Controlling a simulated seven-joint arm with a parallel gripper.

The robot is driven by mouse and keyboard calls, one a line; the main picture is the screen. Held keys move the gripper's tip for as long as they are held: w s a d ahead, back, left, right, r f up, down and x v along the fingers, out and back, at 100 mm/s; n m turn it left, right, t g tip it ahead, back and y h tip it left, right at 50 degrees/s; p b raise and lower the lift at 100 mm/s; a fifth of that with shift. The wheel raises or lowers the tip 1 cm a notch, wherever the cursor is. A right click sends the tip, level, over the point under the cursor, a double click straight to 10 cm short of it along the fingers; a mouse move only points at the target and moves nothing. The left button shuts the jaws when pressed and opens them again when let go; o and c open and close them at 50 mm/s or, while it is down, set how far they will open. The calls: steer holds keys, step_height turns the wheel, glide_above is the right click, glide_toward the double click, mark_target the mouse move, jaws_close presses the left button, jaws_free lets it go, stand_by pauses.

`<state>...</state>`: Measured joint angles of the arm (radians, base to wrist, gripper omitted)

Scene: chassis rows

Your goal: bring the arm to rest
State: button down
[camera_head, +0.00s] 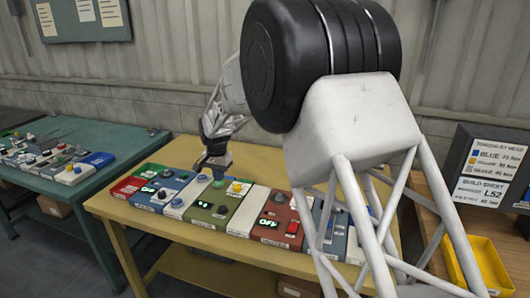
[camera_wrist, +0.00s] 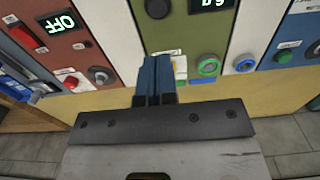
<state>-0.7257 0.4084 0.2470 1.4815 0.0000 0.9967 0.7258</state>
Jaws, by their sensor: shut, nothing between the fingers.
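My gripper (camera_head: 213,164) is above the chassis row on the yellow table (camera_head: 135,213), over its left half. In the wrist view its two blue fingers (camera_wrist: 156,78) are pressed together with nothing between them. They point at an olive-green module, with a black knob (camera_wrist: 157,8) just past the tips. Whether the fingertips touch anything is hard to tell. My arm blocks part of the row's right side in the head view.
The row has coloured modules with knobs, buttons and lit displays, including an olive module (camera_head: 211,212) and a red-brown module (camera_head: 277,222). A teal table (camera_head: 75,197) with more modules stands left. A yellow bin (camera_head: 490,262) and build-sheet sign (camera_head: 489,165) stand right.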

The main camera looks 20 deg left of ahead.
steer(key=s+d+r, duration=0.3)
steer(key=d+r, duration=0.3)
steer(key=d, duration=0.6)
steer(key=s+d+r+t, duration=0.1)
steer(key=s+d+r, duration=0.3)
steer(key=d, duration=0.9)
steer(key=s+d+r, duration=0.2)
steer(key=d+r, duration=0.5)
steer(key=d, duration=0.5)
steer(key=s+d+f, duration=0.1)
steer(key=s+d, duration=1.1)
steer(key=s, duration=0.3)
steer(key=s+d+f+t, duration=0.1)
steer(key=s+d+f, duration=0.1)
steer(key=s+d, duration=1.1)
steer(key=s, duration=0.3)
steer(key=shift+s+d+f+t, duration=0.15)
steer(key=shift+t, duration=0.15)
steer(key=c, duration=1.8)
jaws_free()
